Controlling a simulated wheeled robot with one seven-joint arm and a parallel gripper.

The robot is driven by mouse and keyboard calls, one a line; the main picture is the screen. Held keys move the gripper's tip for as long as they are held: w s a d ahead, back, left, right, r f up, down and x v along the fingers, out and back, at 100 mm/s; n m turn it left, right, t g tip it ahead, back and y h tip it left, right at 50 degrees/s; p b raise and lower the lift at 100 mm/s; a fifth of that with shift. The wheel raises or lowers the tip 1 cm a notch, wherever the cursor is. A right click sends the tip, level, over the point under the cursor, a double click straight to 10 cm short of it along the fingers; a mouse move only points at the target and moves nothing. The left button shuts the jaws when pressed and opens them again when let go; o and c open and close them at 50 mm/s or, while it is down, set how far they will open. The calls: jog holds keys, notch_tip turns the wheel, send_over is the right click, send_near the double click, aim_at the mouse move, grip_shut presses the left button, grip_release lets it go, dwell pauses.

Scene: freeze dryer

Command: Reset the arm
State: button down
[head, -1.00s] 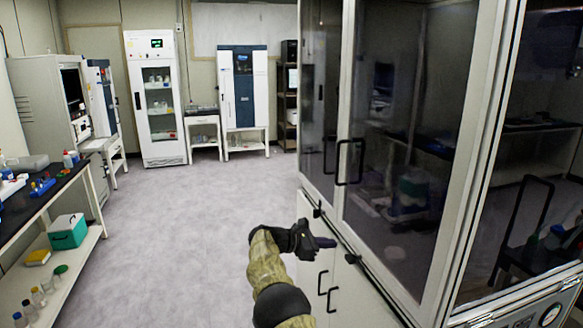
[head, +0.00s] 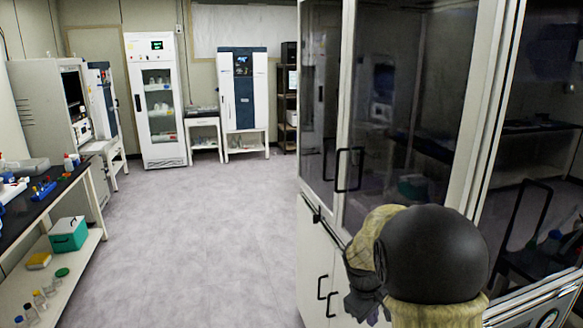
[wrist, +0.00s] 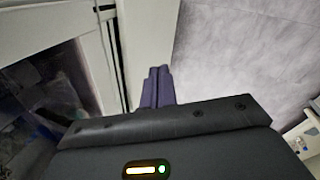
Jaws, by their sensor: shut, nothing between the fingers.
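My arm shows at the lower right of the head view, bent in front of the glass-fronted cabinet (head: 405,110). A large black joint and beige sleeve fill much of that corner. The hand end of my arm hangs down at its left side, and the fingertips are hard to make out there. In the wrist view my gripper (wrist: 158,88) shows two dark fingers lying together, shut and empty. They point out over the grey floor (wrist: 235,55), beside the white cabinet edge (wrist: 110,70).
The cabinet with black handles (head: 349,169) stands close to my arm on the right. A bench (head: 75,185) with labware runs along the left. A white glass-door unit (head: 158,100) and a blue-fronted unit (head: 243,90) stand at the back. The middle floor (head: 195,230) is clear.

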jog(key=s+a+m+y, duration=0.1)
jog(key=s+m, duration=0.2)
jog(key=s, duration=0.5)
jog(key=s+a+m+t+y+p, duration=0.1)
jog(key=s+m, duration=0.3)
jog(key=s, duration=0.5)
jog(key=shift+s+a+r+y, duration=0.15)
jog(key=shift+a+r+y, duration=0.3)
jog(key=shift+a, duration=0.35)
